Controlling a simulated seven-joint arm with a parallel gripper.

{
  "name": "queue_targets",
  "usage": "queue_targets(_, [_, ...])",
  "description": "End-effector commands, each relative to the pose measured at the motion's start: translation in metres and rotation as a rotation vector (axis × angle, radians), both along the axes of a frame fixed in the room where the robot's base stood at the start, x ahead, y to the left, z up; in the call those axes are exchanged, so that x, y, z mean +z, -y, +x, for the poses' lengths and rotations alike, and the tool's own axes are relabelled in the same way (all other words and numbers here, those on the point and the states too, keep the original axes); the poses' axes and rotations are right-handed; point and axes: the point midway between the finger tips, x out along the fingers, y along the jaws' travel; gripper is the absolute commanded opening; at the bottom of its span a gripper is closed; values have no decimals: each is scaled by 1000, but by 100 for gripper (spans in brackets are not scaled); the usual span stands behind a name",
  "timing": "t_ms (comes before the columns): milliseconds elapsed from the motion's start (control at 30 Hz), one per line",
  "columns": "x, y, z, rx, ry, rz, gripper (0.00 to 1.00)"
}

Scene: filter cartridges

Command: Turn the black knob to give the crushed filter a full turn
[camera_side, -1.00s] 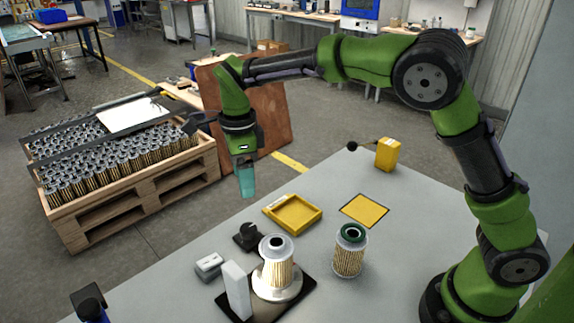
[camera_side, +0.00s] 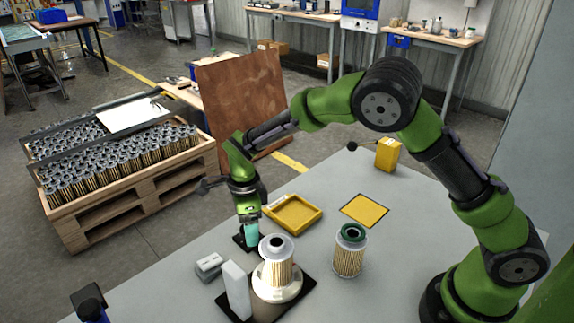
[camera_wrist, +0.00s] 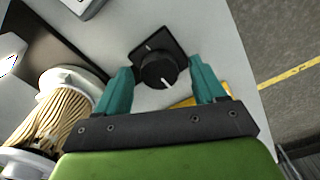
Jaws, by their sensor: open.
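The black knob (camera_wrist: 158,71) sits on a dark square base, with a white pointer line on its top. My gripper (camera_wrist: 160,84) is open with its teal fingers apart, one on each side of the knob in the wrist view; I cannot tell whether they touch it. In the side view my gripper (camera_side: 251,236) is low over the knob and mostly hides it. A pleated filter (camera_side: 276,262) stands upright on a round white turntable (camera_side: 281,291) on a black plate. It shows partly at the left of the wrist view (camera_wrist: 55,118). I cannot make out crushing on it.
A second filter with a green ring (camera_side: 349,252) stands to the right. A yellow tray (camera_side: 293,213), a yellow square (camera_side: 364,211) and a yellow box (camera_side: 388,154) lie farther back. A white upright block (camera_side: 236,290) and a small grey box (camera_side: 208,266) are near the turntable.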

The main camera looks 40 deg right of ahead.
Motion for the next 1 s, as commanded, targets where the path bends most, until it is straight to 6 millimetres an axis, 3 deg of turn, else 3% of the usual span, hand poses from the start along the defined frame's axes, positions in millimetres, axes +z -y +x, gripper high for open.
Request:
queue_targets(100, [0, 0, 0, 0, 0, 0, 70])
queue_targets(467, [0, 0, 0, 0, -1, 0, 14])
queue_targets(767, [1, 0, 0, 35, -1, 0, 14])
queue_targets(1000, [1, 0, 0, 168, -1, 0, 14])
